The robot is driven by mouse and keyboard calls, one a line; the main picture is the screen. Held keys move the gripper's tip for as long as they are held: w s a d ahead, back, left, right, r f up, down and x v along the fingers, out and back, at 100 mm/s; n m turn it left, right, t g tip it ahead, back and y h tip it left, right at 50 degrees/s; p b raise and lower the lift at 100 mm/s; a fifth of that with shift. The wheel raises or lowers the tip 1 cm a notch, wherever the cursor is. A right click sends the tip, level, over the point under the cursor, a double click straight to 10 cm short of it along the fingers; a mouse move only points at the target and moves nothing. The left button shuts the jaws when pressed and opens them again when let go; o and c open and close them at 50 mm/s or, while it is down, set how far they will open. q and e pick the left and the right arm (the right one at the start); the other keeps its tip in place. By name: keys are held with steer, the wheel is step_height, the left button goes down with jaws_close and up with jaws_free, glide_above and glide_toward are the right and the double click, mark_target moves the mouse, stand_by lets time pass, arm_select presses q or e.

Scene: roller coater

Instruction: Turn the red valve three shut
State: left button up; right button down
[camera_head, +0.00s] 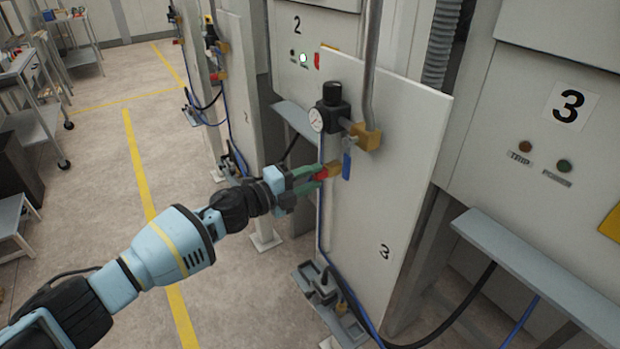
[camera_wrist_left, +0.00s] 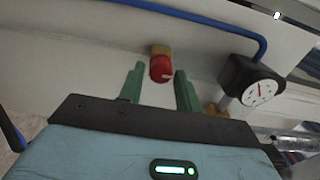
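The red valve (camera_head: 321,174) is a small red knob on a brass fitting on the panel marked 3. In the left wrist view the red knob (camera_wrist_left: 161,69) sits between the tips of my two green fingers, with a gap on each side. My left gripper (camera_head: 308,178) reaches in from the left with its fingers pointing at the knob. In the wrist view the left gripper (camera_wrist_left: 158,76) is open and holds nothing. I cannot tell how deep the knob is between the fingers. My right gripper is not in view.
A pressure gauge (camera_head: 317,120) with a black regulator is above the valve. A blue lever handle (camera_head: 347,165) hangs close to its right. A blue hose (camera_head: 321,220) runs down the panel (camera_head: 370,225). The floor to the left is open, with carts (camera_head: 35,110) farther off.

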arm_select(q)
steer(key=shift+o, duration=1.1)
steer(key=v, duration=0.8)
steer(key=shift+d, duration=0.1)
